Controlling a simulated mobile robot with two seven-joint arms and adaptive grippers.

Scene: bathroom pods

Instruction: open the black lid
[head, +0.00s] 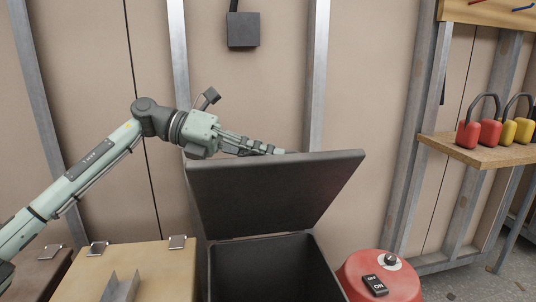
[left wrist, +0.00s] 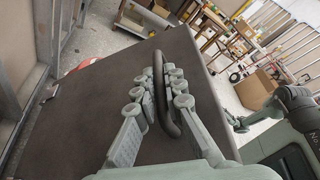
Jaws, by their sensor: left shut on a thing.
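The black lid (head: 275,190) is raised and tilted up at a steep angle over the open black bin (head: 262,262). Its underside faces me and the dark inside of the bin shows. My left gripper (head: 262,149) is behind the lid's upper edge, and its fingertips are partly hidden there in the head view. In the left wrist view, the fingers of my left gripper (left wrist: 161,88) lie on both sides of a dark handle (left wrist: 168,122) on the outer face of the lid (left wrist: 80,120), shut on it.
A wooden box (head: 150,272) with metal latches stands left of the bin. A red round unit (head: 395,285) with a switch stands to the right. Red and yellow padlocks sit on a shelf (head: 475,150) at the right. A wall with metal studs is behind.

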